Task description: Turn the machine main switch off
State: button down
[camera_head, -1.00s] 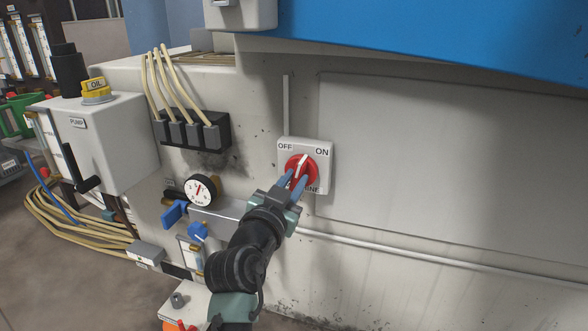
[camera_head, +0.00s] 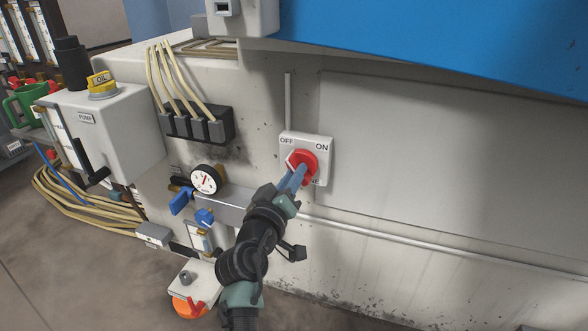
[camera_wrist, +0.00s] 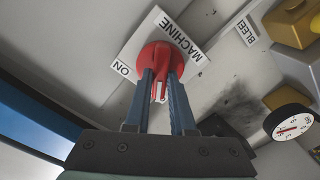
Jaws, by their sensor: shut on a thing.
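The main switch is a red rotary knob (camera_head: 303,161) on a white plate (camera_head: 322,171) marked OFF at the upper left and ON at the upper right. My gripper (camera_head: 297,174) has its blue fingers shut on the knob's handle. In the wrist view, the fingers (camera_wrist: 161,92) stand on both sides of the red handle (camera_wrist: 160,72), whose white mark shows between them. In the head view, the handle's white edge faces the upper left, toward OFF. The wrist view shows ON and MACHINE on the plate; the OFF label is hidden there.
Left of the switch are a pressure gauge (camera_head: 205,180), a blue valve handle (camera_head: 181,201) and a black cable block (camera_head: 198,126). A pump box (camera_head: 118,131) stands farther left. A pipe (camera_head: 430,243) runs below right. The panel (camera_head: 430,150) right of the switch is clear.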

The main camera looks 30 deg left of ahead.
jog(key=shift+n+p, duration=0.35)
jog(key=shift+n, duration=0.45)
jog(key=c, duration=0.8)
grip_release()
jog(key=shift+o, duration=0.2)
jog(key=p+v, duration=0.3)
jog(key=v, duration=1)
